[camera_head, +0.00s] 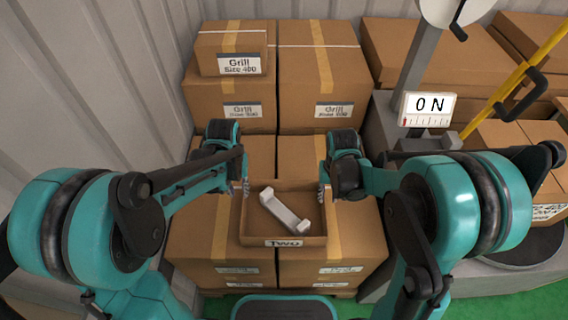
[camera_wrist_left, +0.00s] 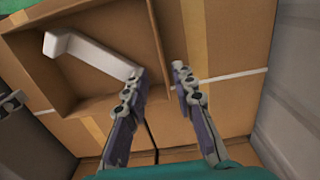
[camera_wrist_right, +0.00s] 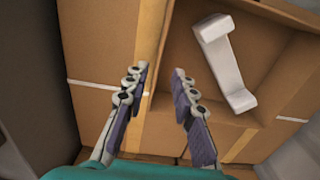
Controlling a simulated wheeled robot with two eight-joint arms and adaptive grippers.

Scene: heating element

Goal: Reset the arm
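A brown open tray labelled "TWO" (camera_head: 283,242) sits on the stacked boxes in front of me. A pale grey bracket-shaped part (camera_head: 282,213) lies slanted in it; it also shows in the left wrist view (camera_wrist_left: 92,54) and the right wrist view (camera_wrist_right: 224,62). My left gripper (camera_head: 242,190) is at the tray's left side and my right gripper (camera_head: 322,190) at its right side. In the wrist views, the left fingers (camera_wrist_left: 158,72) and right fingers (camera_wrist_right: 160,70) are spread, with a tray side wall between or just beyond them. Contact with the walls cannot be told.
Cardboard boxes labelled "Grill" (camera_head: 240,65) are stacked behind the tray, against a corrugated wall (camera_head: 110,70). At right stand a force display reading "0 N" (camera_head: 428,109), a yellow lever (camera_head: 515,85) and more boxes (camera_head: 505,135). Green floor (camera_head: 500,295) shows at lower right.

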